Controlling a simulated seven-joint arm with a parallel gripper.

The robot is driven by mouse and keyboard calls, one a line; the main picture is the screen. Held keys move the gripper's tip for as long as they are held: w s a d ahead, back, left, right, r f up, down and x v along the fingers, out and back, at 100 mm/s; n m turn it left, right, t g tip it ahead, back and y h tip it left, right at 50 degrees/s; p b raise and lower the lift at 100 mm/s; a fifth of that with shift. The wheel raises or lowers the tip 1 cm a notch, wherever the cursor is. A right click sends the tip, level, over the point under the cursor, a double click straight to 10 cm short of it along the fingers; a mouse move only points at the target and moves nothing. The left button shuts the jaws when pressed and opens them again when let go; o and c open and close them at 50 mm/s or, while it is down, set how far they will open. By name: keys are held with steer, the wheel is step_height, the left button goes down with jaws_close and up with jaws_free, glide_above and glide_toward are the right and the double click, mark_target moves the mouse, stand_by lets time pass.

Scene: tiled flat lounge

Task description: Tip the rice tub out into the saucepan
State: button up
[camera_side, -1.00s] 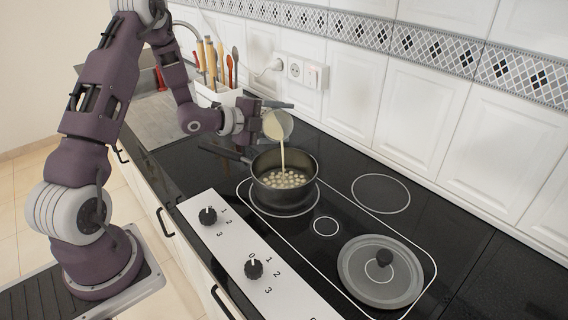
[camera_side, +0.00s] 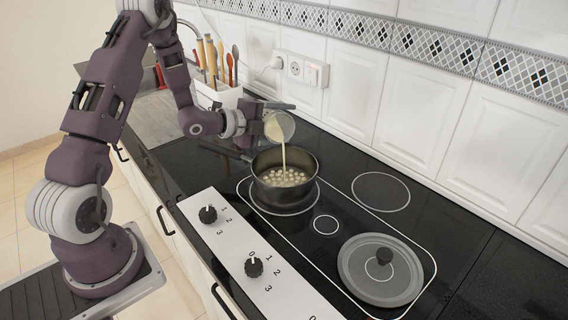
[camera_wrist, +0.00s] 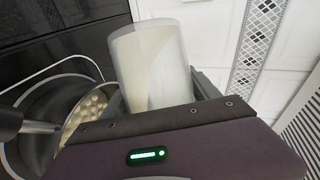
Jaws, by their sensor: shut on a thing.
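The rice tub (camera_side: 281,126) is a clear cup with pale contents, tilted above the saucepan. My gripper (camera_side: 262,123) is shut on it. A thin cream stream falls from the tub's lip into the dark saucepan (camera_side: 303,176), which stands on a ring of the hob. Pale round pieces lie in the pan. In the wrist view the tub (camera_wrist: 150,62) is between my fingers, with pale contents along its wall. The saucepan (camera_wrist: 33,128) shows at the left there, with the pale pieces inside and its handle pointing left.
A glass lid (camera_side: 366,287) with a dark knob lies on the hob at the front right. A white holder (camera_side: 219,95) with several utensils stands behind my gripper. Control knobs (camera_side: 208,214) line the front panel.

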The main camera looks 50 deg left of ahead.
steer(key=shift+s+d, duration=0.1)
steer(key=shift+d, duration=0.15)
steer(key=shift+d+r+m+t+y+p, duration=0.2)
steer(key=shift+r+m+t+y+p, duration=0.15)
steer(key=shift+m+p, duration=0.5)
stand_by(1.2)
